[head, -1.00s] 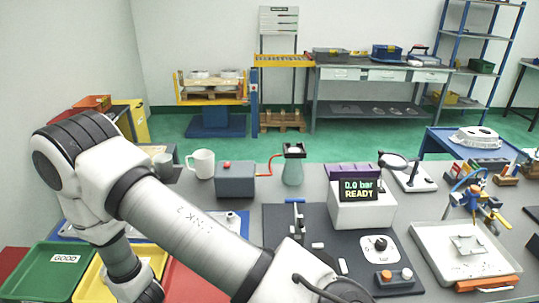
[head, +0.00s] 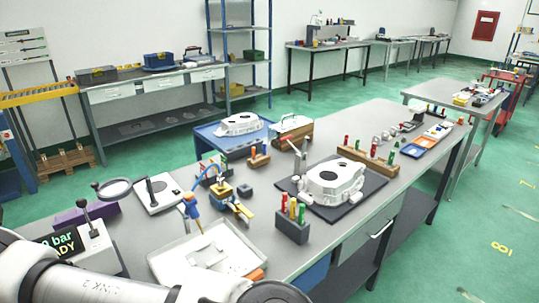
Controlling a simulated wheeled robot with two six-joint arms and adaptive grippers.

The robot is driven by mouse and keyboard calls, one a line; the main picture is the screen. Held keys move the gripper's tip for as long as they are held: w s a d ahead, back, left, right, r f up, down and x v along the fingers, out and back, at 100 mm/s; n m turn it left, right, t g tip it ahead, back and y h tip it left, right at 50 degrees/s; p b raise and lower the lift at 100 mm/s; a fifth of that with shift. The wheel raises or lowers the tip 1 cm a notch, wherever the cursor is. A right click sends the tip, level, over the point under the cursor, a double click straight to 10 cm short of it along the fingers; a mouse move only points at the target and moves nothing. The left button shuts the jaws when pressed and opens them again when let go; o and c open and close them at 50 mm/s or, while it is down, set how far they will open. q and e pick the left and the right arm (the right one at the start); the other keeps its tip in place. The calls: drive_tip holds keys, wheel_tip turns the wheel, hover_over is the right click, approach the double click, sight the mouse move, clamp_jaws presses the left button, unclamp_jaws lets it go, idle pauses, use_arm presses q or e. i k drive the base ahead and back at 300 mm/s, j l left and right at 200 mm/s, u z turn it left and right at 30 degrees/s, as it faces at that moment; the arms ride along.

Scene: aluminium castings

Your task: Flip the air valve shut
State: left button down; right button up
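The white tester box (head: 101,247) at the lower left has a dark display (head: 66,243) whose visible text reads "bar" and "ADY". A short lever with a dark knob (head: 84,204) stands up at this box. A second dark lever (head: 151,190) stands on a white plate (head: 160,197) beside the magnifier. I cannot tell whether either one is the air valve. My white arm crosses the lower left corner and covers the front of the tester box. Neither gripper is in view.
A white tray (head: 170,267) lies in front, with a blue-and-yellow fixture (head: 222,190) behind it. A white casting (head: 333,180) sits on a dark mat. A box of coloured-handled tools (head: 292,226) stands near the bench edge. The bench beyond is partly clear.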

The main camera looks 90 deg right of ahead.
sight(237, 204)
drive_tip(key=z, duration=2.55)
drive_tip(key=l+u, duration=0.35)
drive_tip(key=j, duration=0.1)
